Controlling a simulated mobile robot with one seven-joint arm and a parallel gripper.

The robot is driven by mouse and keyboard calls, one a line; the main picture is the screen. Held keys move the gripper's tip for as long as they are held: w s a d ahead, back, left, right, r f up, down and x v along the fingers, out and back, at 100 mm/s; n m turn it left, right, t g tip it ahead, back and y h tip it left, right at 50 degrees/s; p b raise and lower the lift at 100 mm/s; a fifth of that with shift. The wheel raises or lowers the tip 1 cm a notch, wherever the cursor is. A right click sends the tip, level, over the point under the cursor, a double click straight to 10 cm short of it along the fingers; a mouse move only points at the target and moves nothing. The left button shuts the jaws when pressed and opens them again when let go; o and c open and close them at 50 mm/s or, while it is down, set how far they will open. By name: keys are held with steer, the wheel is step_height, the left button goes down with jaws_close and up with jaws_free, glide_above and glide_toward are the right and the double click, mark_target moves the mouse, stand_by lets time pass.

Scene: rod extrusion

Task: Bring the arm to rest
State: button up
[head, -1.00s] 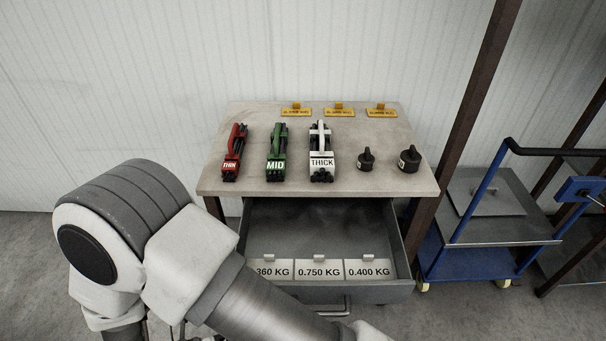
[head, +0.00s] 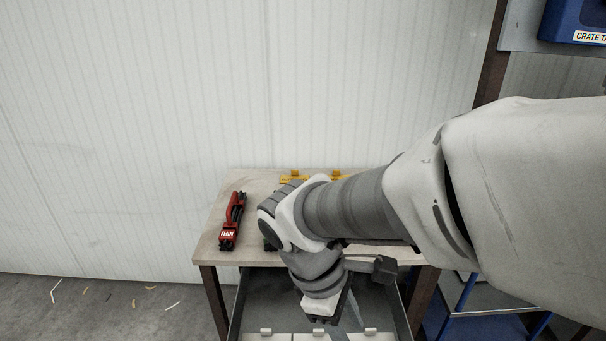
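My arm reaches in from the right and bends down over the open drawer in front of the table. My gripper (head: 335,322) points down above the drawer, near its front. Its fingers are small and partly cut off by the lower picture edge, so I cannot tell whether they are open, shut or holding something.
The table (head: 213,240) carries a red tool marked THIN (head: 231,222) at its left. Yellow label stands (head: 295,177) show at the back; my arm hides most of the rest. The drawer (head: 262,300) is pulled out. A blue cart (head: 470,300) stands at the right. Scraps lie on the left floor.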

steer(key=s+d+r+m+t+y, duration=0.2)
steer(key=d+r+m+t+y, duration=0.2)
steer(key=d+r+m+t, duration=0.7)
steer(key=a+r+m+g+p, duration=0.2)
steer(key=a+r+g+p, duration=0.2)
steer(key=r+p, duration=0.7)
steer(key=g+p, duration=0.1)
steer(key=p, duration=0.1)
steer(key=shift+w+r+m+p, duration=0.25)
steer(key=shift+m+p, duration=0.05)
